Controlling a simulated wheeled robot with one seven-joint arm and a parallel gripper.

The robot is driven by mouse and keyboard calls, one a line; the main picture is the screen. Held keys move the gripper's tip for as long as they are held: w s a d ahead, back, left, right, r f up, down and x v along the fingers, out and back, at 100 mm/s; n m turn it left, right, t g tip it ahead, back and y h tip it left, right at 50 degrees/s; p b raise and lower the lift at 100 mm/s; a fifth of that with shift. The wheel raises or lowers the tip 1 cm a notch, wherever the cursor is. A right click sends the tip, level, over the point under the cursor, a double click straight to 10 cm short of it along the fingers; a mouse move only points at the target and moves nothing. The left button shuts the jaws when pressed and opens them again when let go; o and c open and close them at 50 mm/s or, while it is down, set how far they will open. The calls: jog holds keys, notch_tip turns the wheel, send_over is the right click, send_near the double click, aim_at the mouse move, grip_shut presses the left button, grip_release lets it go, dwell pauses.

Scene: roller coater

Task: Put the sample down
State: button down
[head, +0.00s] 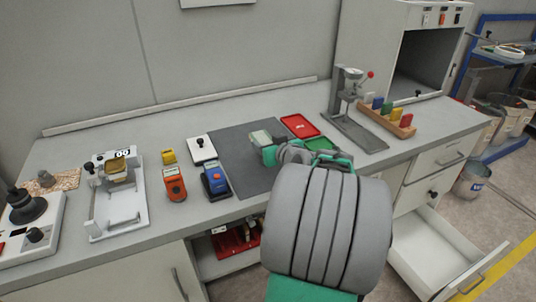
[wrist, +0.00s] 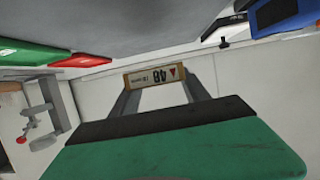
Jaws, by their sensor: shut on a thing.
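The sample (wrist: 157,76) is a small block with a pale label reading 48 and brown edges in the wrist view. My gripper (wrist: 160,84) is shut on it, one finger at each end. In the head view my gripper (head: 268,150) reaches over the dark grey mat (head: 228,150) on the bench, and the pale top of the sample (head: 260,138) shows at its tip. I cannot tell how far it is above the mat. My arm hides the mat's right front part.
A red tray (head: 299,125) and a green tray (head: 321,144) lie right of the mat. A blue device (head: 216,181) and an orange device (head: 174,186) stand left. A press stand (head: 352,120) is at right. An open drawer (head: 435,250) juts out below.

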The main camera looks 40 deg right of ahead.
jog(key=d+f, duration=0.1)
jog(key=w+f, duration=0.1)
jog(key=w+d+f, duration=0.1)
jog(key=f, duration=0.1)
jog(key=shift+d+f, duration=0.1)
jog(key=shift+d, duration=0.2)
notch_tip(320, 180, down, 4)
jog(key=shift+w+d+r+p, duration=0.1)
jog(key=shift+d+r+p, duration=0.05)
jog(key=shift+r+p, duration=0.15)
jog(key=shift+f, duration=0.1)
jog(key=shift+f, duration=0.15)
jog(key=c, duration=0.5)
grip_release()
